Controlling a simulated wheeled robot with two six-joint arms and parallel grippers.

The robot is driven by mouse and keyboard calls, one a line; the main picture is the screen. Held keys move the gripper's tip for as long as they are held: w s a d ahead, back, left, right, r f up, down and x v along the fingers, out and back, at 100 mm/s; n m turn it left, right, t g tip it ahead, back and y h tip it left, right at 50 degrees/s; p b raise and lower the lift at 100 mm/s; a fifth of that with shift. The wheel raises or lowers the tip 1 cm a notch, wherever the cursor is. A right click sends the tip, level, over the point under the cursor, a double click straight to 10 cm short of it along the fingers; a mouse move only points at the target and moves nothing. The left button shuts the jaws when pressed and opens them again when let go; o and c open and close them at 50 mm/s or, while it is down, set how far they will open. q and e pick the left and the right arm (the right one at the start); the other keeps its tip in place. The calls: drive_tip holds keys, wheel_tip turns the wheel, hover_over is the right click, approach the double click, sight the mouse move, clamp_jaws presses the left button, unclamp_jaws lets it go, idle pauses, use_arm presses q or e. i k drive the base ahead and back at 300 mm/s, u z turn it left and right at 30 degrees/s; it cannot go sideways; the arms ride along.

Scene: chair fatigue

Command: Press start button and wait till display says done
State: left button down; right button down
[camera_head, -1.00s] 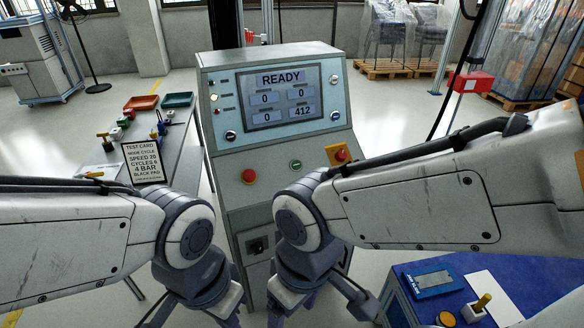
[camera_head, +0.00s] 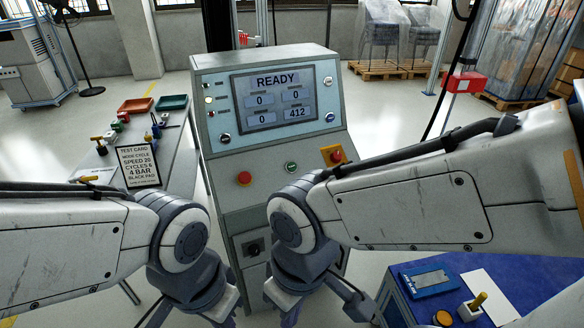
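The control console (camera_head: 204,74) stands upright in the middle. Its display (camera_head: 275,98) reads READY at the top, with 0, 0, 0 and 412 in boxes below. A green button (camera_head: 291,166) sits on the sloped panel under the display, between a red button (camera_head: 244,178) and a red knob on a yellow plate (camera_head: 336,155). My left gripper (camera_head: 212,312) and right gripper (camera_head: 288,312) are low in front of the console, below the buttons and apart from them. Their fingertips are cut off by the bottom edge, so their opening is unclear.
A side table (camera_head: 177,160) at left holds a test card (camera_head: 138,166), coloured trays and small parts. A blue-topped bench (camera_head: 520,272) at lower right holds a blue device (camera_head: 430,279), a white sheet and a yellow-handled part. Open floor lies behind the console.

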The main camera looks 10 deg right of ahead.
sight(291, 167)
drive_tip(key=u, duration=1.6)
drive_tip(key=i, duration=1.4)
drive_tip(key=z, duration=2.25)
